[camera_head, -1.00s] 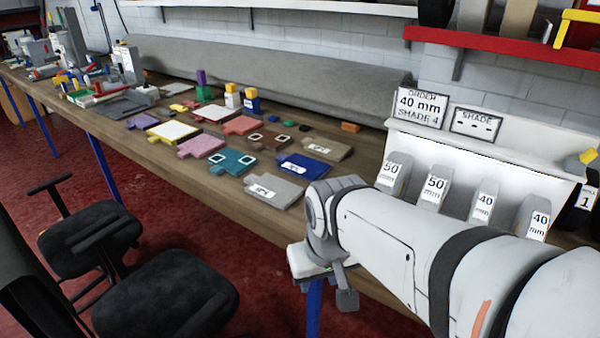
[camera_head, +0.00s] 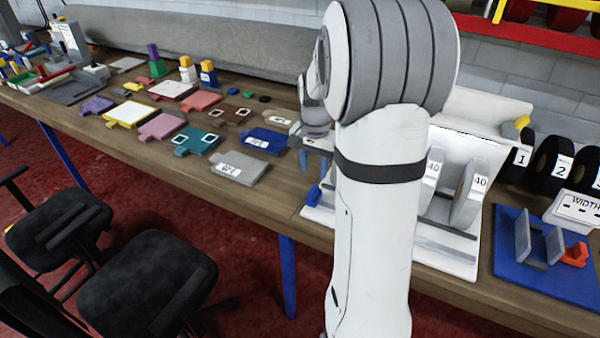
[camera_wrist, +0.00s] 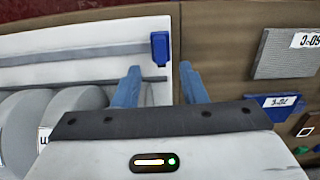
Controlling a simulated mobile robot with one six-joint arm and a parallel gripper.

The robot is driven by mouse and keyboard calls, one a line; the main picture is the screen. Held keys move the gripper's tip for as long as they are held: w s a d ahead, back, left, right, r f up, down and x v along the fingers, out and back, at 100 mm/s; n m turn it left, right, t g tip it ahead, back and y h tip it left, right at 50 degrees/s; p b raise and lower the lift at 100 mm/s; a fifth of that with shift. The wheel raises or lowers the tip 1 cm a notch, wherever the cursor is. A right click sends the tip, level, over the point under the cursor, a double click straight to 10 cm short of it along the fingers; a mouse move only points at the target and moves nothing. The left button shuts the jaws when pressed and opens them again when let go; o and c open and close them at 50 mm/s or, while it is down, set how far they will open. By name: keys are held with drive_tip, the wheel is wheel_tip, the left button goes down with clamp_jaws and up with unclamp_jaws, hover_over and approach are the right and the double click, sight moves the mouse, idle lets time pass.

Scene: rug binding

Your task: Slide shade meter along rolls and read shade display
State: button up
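A small blue block (camera_head: 313,195), possibly the shade meter, sits at the left end of the white roll rack (camera_head: 448,262). In the wrist view the blue block (camera_wrist: 160,47) is at the end of the grey rail (camera_wrist: 70,56), just beyond my fingertips. My gripper (camera_wrist: 158,72) is open and empty; its two blue fingers are apart and point toward the block without visible contact. Grey rolls (camera_head: 467,195) labelled 40 stand in the rack; the others are behind my arm. Rolls (camera_wrist: 70,105) also show in the wrist view. The shade display is hidden by my arm.
Colored swatch boards, including a grey one (camera_head: 240,168) and a blue one (camera_head: 264,141), lie left of the rack. A blue board with a width gauge (camera_head: 545,265) and black numbered rolls (camera_head: 552,165) are to the right. A black chair (camera_head: 155,275) stands in front.

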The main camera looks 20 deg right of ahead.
sight(313, 189)
drive_tip(key=shift+w+d+f, duration=0.15)
drive_tip(key=shift+d+f, duration=0.1)
drive_tip(key=shift+f, duration=0.05)
wheel_tip(313, 189, down, 7)
drive_tip(key=shift+f+p, duration=0.2)
drive_tip(key=shift+p, duration=0.2)
drive_tip(key=shift+c, duration=0.6)
clamp_jaws()
